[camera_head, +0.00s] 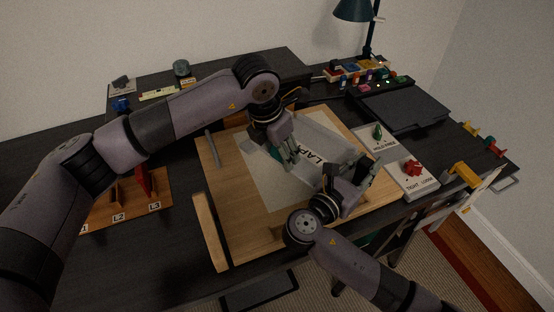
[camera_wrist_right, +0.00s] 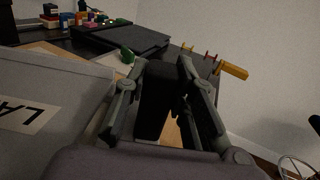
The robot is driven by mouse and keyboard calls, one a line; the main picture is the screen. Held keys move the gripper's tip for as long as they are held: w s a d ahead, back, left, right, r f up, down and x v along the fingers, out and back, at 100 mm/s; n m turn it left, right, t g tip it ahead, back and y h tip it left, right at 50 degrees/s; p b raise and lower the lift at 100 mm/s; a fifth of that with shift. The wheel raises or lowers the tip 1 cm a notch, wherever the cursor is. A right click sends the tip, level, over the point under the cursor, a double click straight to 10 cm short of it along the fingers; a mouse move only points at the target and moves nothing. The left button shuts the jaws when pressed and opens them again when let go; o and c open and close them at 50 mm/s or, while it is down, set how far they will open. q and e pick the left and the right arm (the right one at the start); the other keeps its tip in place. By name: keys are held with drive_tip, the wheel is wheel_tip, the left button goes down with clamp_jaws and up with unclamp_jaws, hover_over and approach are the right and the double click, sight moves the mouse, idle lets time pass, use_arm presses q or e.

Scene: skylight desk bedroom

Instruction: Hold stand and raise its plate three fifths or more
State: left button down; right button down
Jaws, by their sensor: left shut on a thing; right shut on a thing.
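The laptop stand's grey plate (camera_head: 322,132) lies over the wooden board in the head view, with a "LAP…" label partly hidden by my arms. In the right wrist view the plate (camera_wrist_right: 55,85) fills the left side and looks tilted. My left gripper (camera_head: 290,153) is shut at the stand's left side; the part it grips is hidden. My right gripper (camera_head: 356,174) is shut at the stand's near right side. Its fingers also show in the right wrist view (camera_wrist_right: 160,78), around a dark piece; which part of the stand this is, I cannot tell.
The wooden board (camera_head: 235,240) lies on the dark desk. Right of it are panels with a green knob (camera_head: 377,131) and a red knob (camera_head: 411,168). A closed dark laptop (camera_head: 404,109), small coloured items and a lamp (camera_head: 356,10) stand behind. A yellow handle (camera_head: 464,173) juts at right.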

use_arm(q)
drive_tip(key=r, duration=0.1)
drive_tip(key=w+d+r, duration=0.1)
drive_tip(key=r, duration=0.1)
drive_tip(key=w+r, duration=0.1)
drive_tip(key=r, duration=0.1)
drive_tip(key=shift+d, duration=0.4)
use_arm(e)
drive_tip(key=shift+s+a, duration=0.1)
drive_tip(key=shift+a, duration=0.05)
use_arm(q)
drive_tip(key=shift+w+d+r, duration=0.6)
drive_tip(key=shift+d+r, duration=0.05)
drive_tip(key=shift+r, duration=0.25)
use_arm(e)
drive_tip(key=shift+a, duration=0.1)
use_arm(q)
drive_tip(key=c, duration=1.2)
unclamp_jaws()
drive_tip(key=o, duration=0.5)
drive_tip(key=shift+f, duration=0.1)
drive_tip(key=shift+a, duration=0.1)
drive_tip(key=shift+a, duration=0.1)
